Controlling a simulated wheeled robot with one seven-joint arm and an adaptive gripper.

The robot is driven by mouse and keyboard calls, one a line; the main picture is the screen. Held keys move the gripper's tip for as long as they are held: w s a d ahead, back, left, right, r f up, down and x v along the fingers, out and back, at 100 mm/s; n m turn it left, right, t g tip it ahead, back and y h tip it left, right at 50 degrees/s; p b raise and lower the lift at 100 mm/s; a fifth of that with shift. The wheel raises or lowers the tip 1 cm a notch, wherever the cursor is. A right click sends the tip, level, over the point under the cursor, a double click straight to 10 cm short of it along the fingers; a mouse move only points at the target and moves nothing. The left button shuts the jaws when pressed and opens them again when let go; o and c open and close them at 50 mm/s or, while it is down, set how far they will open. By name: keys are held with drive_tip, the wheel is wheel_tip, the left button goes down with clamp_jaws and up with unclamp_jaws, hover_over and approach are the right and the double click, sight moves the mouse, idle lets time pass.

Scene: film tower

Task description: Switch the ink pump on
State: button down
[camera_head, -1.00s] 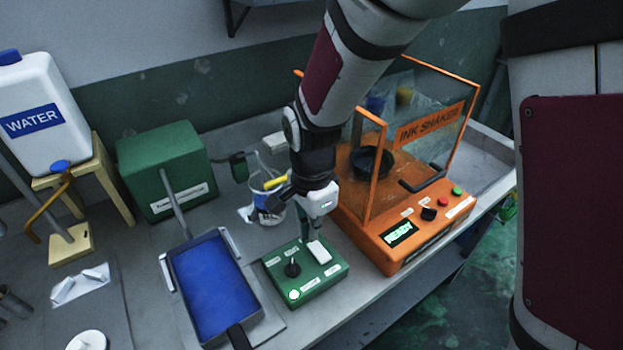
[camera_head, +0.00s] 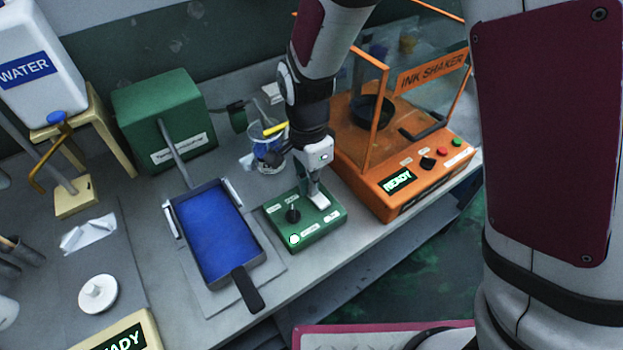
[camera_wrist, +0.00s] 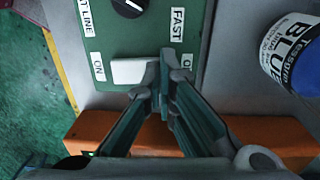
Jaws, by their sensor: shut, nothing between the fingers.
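The green control box (camera_head: 280,228) stands on the bench and carries a black knob (camera_head: 293,214), a round white lamp (camera_head: 295,239) and a white rocker switch (camera_head: 322,201). In the wrist view the white rocker (camera_wrist: 128,71) lies between an "ON" label (camera_wrist: 98,67) on the left and a partly hidden label starting with "O" (camera_wrist: 187,95) on the right. My gripper (camera_wrist: 167,62) is shut and empty, its tips at the rocker's right end. I cannot tell whether they touch it. In the head view my gripper (camera_head: 314,187) is low over the box.
A blue-filled tray (camera_head: 215,235) with a black handle lies left of the box. The orange ink shaker (camera_head: 395,200) stands close on the right. A beaker (camera_head: 268,150) is behind, and also a green machine (camera_head: 165,118). A labelled "BLUE" container (camera_wrist: 292,55) shows in the wrist view.

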drive_tip(key=shift+s+r, duration=0.1)
drive_tip(key=shift+s+d+r+p, duration=0.35)
drive_tip(key=shift+s+p, duration=0.2)
drive_tip(key=shift+p, duration=0.2)
drive_tip(key=shift+d, duration=0.1)
drive_tip(key=shift+r+p, duration=0.3)
drive_tip(key=shift+r, duration=0.1)
wheel_tip(320, 180, up, 13)
drive_tip(key=w+a+p, duration=0.1)
drive_tip(key=p, duration=0.1)
drive_tip(key=shift+w, duration=0.35)
drive_tip(key=shift+a, duration=0.1)
